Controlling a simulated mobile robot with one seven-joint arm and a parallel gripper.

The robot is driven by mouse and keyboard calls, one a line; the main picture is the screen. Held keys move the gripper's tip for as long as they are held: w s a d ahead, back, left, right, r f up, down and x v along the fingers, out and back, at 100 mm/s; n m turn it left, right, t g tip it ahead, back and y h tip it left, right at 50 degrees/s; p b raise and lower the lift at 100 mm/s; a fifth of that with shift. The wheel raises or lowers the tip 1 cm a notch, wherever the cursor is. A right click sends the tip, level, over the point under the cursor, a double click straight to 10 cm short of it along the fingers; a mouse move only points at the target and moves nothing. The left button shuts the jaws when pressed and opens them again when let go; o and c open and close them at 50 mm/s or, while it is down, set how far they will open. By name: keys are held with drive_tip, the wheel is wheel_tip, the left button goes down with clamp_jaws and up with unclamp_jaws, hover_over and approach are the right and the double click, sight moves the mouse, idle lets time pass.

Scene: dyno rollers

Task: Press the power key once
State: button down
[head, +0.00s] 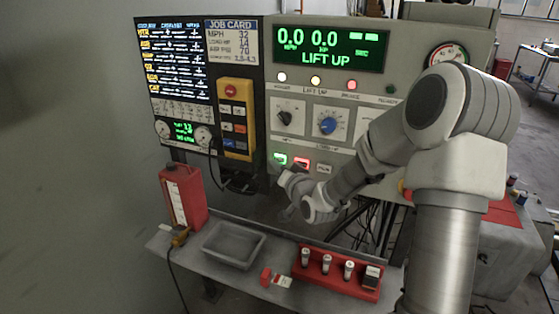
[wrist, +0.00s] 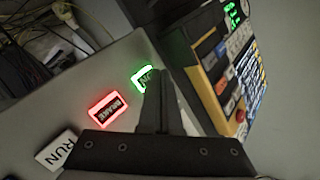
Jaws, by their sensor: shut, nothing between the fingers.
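A green-lit key (head: 280,158) sits at the left end of a row of keys on the grey console's lower face. It also shows in the wrist view (wrist: 140,77), where my fingers partly hide it and I cannot read its full label. My gripper (head: 285,178) is shut and empty, just below the green key in the head view. In the wrist view the closed fingertips (wrist: 157,76) lie over the green key's right edge. I cannot tell whether they touch it.
A red-lit BRAKE key (wrist: 107,108) and a white RUN key (wrist: 56,148) are beside the green one. A yellow pendant (head: 237,120) hangs left. Below, a shelf holds a grey tray (head: 234,243) and a red rack (head: 337,274). The display (head: 331,46) reads LIFT UP.

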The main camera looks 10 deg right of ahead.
drive_tip(key=s+a, duration=0.1)
drive_tip(key=s, duration=0.1)
drive_tip(key=s+a+b, duration=0.1)
drive_tip(key=s+a, duration=0.1)
idle(0.4)
idle(0.5)
